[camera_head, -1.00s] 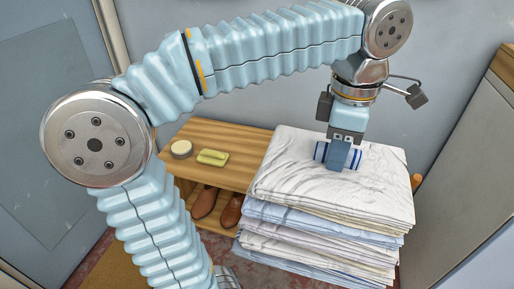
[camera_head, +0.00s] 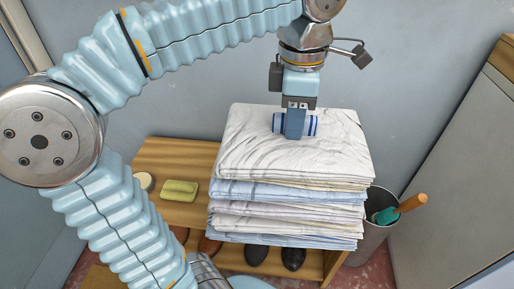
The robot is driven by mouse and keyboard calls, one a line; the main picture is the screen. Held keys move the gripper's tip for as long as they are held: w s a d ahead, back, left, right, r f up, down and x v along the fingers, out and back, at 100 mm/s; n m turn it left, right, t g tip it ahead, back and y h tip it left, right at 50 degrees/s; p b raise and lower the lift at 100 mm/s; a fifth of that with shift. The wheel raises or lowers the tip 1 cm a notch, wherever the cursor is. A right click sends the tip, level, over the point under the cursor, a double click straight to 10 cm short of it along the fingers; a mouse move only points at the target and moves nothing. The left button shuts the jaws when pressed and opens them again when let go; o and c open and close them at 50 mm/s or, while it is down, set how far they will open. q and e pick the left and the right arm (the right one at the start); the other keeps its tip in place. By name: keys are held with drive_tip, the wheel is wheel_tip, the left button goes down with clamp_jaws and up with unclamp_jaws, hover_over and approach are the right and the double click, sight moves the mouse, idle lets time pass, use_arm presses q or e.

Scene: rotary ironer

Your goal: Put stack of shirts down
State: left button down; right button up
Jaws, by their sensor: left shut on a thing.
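The stack of shirts (camera_head: 285,160) is several folded white and pale blue shirts, one on another. It is at the centre right of the head view, in front of and above a wooden bench (camera_head: 165,158). My left gripper (camera_head: 296,130) points down at the top of the stack, shut on a small blue-and-white striped roll there. Whether the stack's underside touches the bench is hidden. My right gripper is not in view.
A yellow-green soap or sponge (camera_head: 180,190) and a round pale tin (camera_head: 146,181) sit on the bench, left of the stack. Shoes (camera_head: 292,257) stand beneath. A grey bin (camera_head: 372,235) with an orange-handled brush (camera_head: 400,207) is at right.

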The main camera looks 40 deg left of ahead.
use_arm(q)
drive_tip(key=w+a+f, duration=0.1)
drive_tip(key=w, duration=0.1)
drive_tip(key=w+a+f, duration=0.1)
drive_tip(key=w, duration=0.1)
drive_tip(key=w+a+f, duration=0.1)
drive_tip(key=w+a, duration=0.1)
drive_tip(key=shift+w+f, duration=0.2)
drive_tip(key=shift+w, duration=0.2)
drive_tip(key=w+a+f, duration=0.1)
drive_tip(key=w+f, duration=0.1)
drive_tip(key=f, duration=0.2)
drive_tip(key=w+a+f+b, duration=0.1)
drive_tip(key=w+f, duration=0.1)
drive_tip(key=f, duration=0.3)
drive_tip(key=shift+w+a, duration=0.15)
drive_tip(key=shift+w, duration=0.1)
drive_tip(key=shift+f, duration=0.1)
drive_tip(key=c, duration=1.4)
unclamp_jaws()
drive_tip(key=shift+f, duration=0.15)
drive_tip(key=o, duration=0.5)
